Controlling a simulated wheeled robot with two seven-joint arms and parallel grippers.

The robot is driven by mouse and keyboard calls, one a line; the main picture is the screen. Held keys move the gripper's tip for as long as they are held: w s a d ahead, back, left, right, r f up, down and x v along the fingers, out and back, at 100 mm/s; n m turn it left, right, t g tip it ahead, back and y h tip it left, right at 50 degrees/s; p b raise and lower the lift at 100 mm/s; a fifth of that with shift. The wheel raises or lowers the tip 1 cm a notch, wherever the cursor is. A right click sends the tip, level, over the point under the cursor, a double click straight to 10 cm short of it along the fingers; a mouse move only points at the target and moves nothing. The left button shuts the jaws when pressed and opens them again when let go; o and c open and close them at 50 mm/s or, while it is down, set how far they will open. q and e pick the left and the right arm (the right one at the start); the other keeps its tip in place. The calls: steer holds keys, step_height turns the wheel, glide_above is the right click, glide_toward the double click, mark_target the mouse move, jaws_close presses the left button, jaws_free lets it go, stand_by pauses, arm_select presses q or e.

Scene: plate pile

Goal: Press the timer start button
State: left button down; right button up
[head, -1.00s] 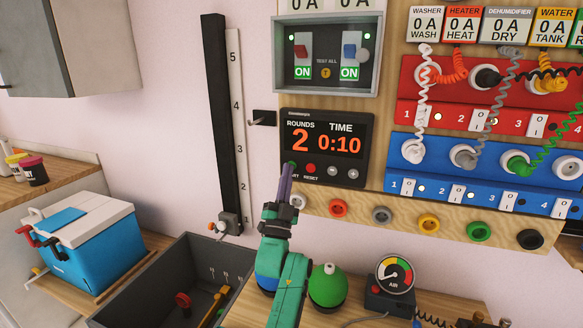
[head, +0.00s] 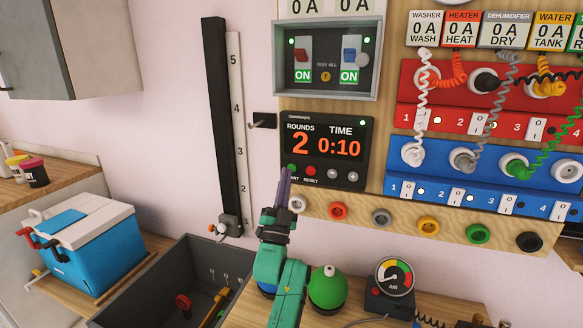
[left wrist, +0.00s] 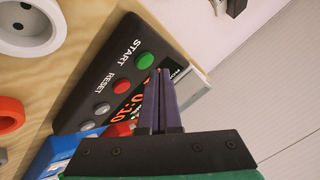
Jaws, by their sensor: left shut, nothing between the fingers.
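The black timer (head: 342,128) hangs on the wooden board, reading rounds 2 and time 0:10, with a green light lit at its upper right. Its green start button (head: 291,167) is at the lower left; it also shows in the left wrist view (left wrist: 145,61). The red reset button (head: 310,170) is beside it. My left gripper (head: 285,171) is shut and empty, its purple fingers pointing up just below and left of the start button. In the left wrist view the fingertips (left wrist: 163,71) appear beside the button, not covering it. Contact cannot be told.
Sockets (head: 338,210) line the board below the timer. A switch box (head: 327,92) is above it. A green round object (head: 328,288) stands close to my left arm. A grey bin (head: 160,288) and a blue cooler (head: 95,250) are at left.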

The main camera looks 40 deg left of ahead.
arm_select(q)
steer(key=s, duration=0.1)
steer(key=s+d+p, duration=0.1)
steer(key=s, duration=0.1)
steer(key=s+p, duration=0.1)
steer(key=shift+s+d, duration=0.35)
steer(key=shift+s, duration=0.05)
stand_by(0.9)
